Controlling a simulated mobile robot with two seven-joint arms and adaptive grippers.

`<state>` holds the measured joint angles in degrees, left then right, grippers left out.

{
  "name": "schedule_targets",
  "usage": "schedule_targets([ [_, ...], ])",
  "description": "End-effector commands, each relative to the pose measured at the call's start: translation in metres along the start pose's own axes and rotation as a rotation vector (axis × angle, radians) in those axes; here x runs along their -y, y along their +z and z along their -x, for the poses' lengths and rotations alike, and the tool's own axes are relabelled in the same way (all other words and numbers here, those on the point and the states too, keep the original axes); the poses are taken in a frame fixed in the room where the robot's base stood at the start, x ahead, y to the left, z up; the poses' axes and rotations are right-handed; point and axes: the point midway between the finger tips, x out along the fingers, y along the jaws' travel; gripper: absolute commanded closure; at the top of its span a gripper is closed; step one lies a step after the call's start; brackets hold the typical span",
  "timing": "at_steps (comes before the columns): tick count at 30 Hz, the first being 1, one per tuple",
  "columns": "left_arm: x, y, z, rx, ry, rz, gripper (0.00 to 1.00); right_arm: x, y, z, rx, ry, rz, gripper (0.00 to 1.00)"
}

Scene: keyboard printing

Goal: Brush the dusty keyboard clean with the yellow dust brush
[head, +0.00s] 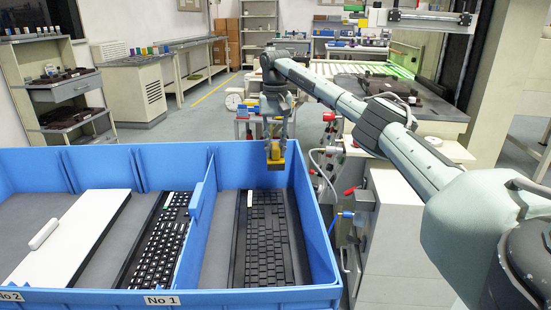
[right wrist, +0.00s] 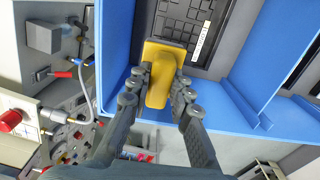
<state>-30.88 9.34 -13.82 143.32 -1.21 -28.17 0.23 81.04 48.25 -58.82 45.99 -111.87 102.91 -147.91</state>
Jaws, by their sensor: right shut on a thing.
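The yellow dust brush (head: 276,152) is held upright over the back of that compartment, by the keyboard's far end. In the right wrist view the brush (right wrist: 160,72) sits between the fingers, its dark bristle end toward the keyboard. My right gripper (head: 275,140) is shut on it. My left gripper is not in view.
The blue bin (head: 165,297) has dividers between compartments. A white board (head: 75,240) with a white roller (head: 45,233) lies farther left. A grey cabinet with red and blue fittings (head: 385,235) stands right of the bin.

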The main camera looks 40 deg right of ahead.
Motion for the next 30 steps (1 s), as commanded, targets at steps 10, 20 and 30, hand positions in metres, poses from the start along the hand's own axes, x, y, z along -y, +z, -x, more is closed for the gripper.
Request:
schedule_targets([
  [10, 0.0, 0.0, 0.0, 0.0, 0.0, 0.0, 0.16, 0.001, 0.0, 0.044, -0.002, -0.002, 0.0, 1.0],
  [20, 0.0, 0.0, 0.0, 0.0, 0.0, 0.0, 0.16, 0.0, 0.0, 0.075, 0.0, -0.001, 0.0, 1.0],
  [30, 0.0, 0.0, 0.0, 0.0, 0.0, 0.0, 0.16, 0.0, 0.0, 0.075, 0.0, -0.001, 0.0, 1.0],
])
